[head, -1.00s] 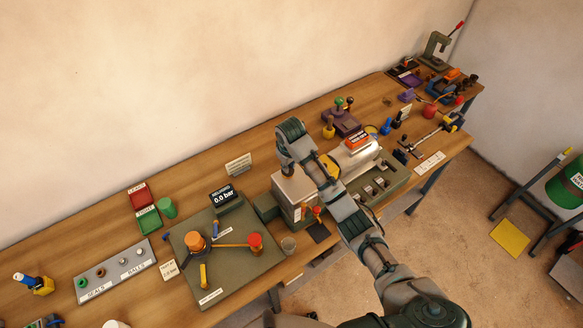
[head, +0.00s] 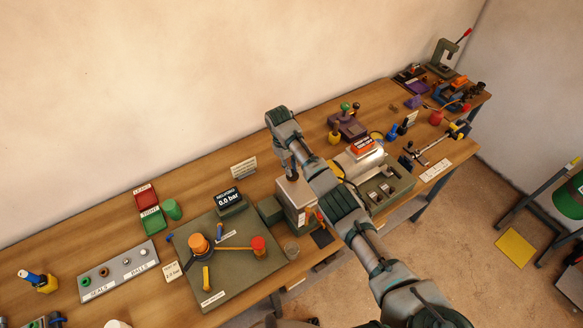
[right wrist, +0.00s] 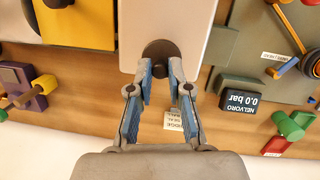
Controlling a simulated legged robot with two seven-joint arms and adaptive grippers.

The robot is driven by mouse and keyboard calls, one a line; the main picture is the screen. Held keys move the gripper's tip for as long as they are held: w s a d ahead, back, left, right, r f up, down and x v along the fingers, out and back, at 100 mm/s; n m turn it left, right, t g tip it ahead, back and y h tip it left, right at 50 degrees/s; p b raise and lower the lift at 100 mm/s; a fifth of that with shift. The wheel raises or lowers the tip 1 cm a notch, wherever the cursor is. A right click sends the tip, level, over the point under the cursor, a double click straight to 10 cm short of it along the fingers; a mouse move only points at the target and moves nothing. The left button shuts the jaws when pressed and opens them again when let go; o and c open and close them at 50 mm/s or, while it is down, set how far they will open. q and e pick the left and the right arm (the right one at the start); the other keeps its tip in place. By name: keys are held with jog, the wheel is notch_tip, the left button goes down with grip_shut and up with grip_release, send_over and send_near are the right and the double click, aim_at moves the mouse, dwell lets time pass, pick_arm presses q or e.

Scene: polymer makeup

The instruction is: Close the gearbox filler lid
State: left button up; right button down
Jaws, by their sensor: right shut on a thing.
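The gearbox is a grey box (head: 297,206) in the middle of the bench, with a pale flat top panel, which I take as the filler lid (head: 286,187). In the right wrist view the pale lid (right wrist: 168,22) fills the top centre, with a dark round knob (right wrist: 160,52) at its near edge. My right gripper (head: 291,176) points down at the lid. In the right wrist view its two blue-padded fingers (right wrist: 160,78) are shut on the knob, one on each side. I cannot tell whether the lid lies fully flat. My left gripper is not in view.
Left of the gearbox stand a grey-green plate (head: 215,280) with orange and red knobs and a 0.0 bar display (head: 228,198). A silver cylinder (head: 362,163) and a purple block (head: 347,126) stand to the right. A small card (head: 243,168) stands behind.

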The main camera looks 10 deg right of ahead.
jog(key=shift+s+f, duration=0.1)
jog(key=shift+f, duration=0.15)
jog(key=c, duration=1.1)
grip_release()
jog(key=shift+w+a, duration=0.1)
jog(key=shift+w, duration=0.2)
jog(key=shift+r, duration=0.3)
notch_tip(320, 180, up, 7)
jog(key=w+a, duration=0.1)
jog(key=shift+w+a+f, duration=0.15)
jog(key=shift+w+f, duration=0.05)
jog(key=shift+f, duration=0.1)
